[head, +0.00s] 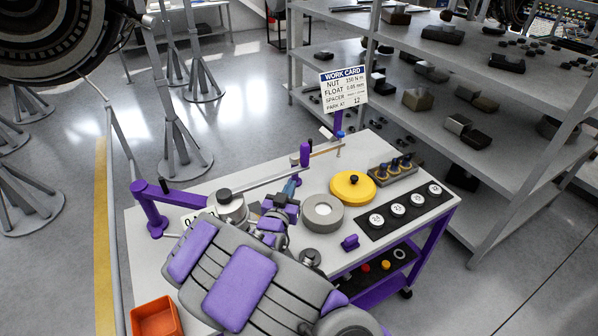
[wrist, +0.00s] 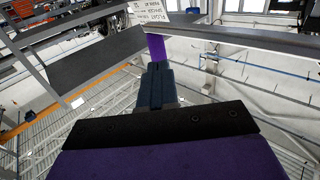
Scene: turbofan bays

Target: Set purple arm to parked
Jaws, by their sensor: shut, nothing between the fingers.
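A purple post with a short purple arm (head: 150,207) stands at the left edge of the cart top, its arm reaching right towards a grey cylinder (head: 231,206). A second purple upright (head: 305,155) stands near the back edge, beside thin bars; the frames do not settle which one is the task's arm. My gripper (head: 291,187) is shut and empty above the cart top, just in front of the second upright. In the wrist view, its dark blue fingers (wrist: 156,86) are together, with a purple post (wrist: 156,46) beyond them. Contact cannot be told.
A work card (head: 343,88) reads "PARK AT 12". A yellow disc (head: 353,187), grey ring (head: 322,213), black strip of round white dials (head: 398,209) and block with blue-and-gold pegs (head: 393,171) crowd the right side. An orange bin (head: 155,317) is front left. Shelves (head: 500,150) stand behind.

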